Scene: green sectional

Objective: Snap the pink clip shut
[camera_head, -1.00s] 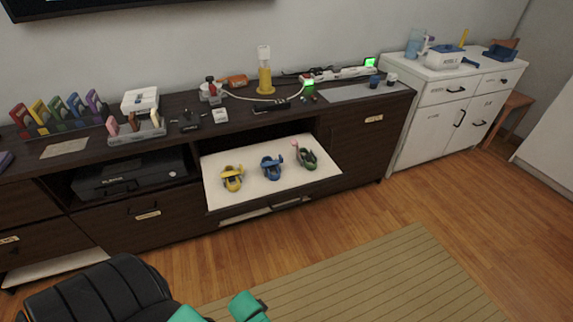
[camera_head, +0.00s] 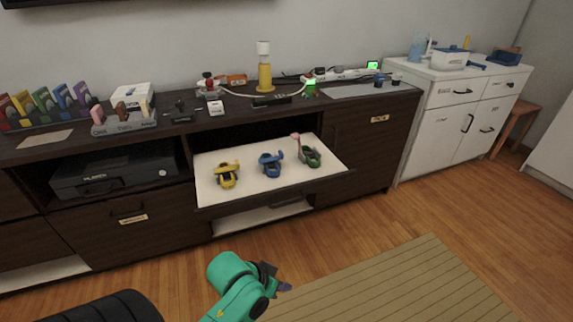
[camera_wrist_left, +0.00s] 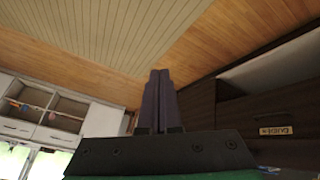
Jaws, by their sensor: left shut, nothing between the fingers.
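A yellow (camera_head: 226,178), a blue (camera_head: 271,165) and a green (camera_head: 310,157) clip-like device stand in a row on the white pull-out shelf (camera_head: 240,190). A pink upright piece (camera_head: 97,114) stands in a labelled grey holder on the cabinet top. My left gripper (camera_head: 284,287) is low in front of the cabinet, apart from the shelf. Its dark fingers (camera_wrist_left: 158,78) are together and empty. My right gripper is out of view.
The dark cabinet (camera_head: 350,150) holds a rack of coloured pieces (camera_head: 45,103), a yellow lamp (camera_head: 264,75) and a power strip (camera_head: 345,74). The shelf sticks out over the floor. A black chair (camera_head: 100,308) is at lower left. The striped rug (camera_head: 400,285) is clear.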

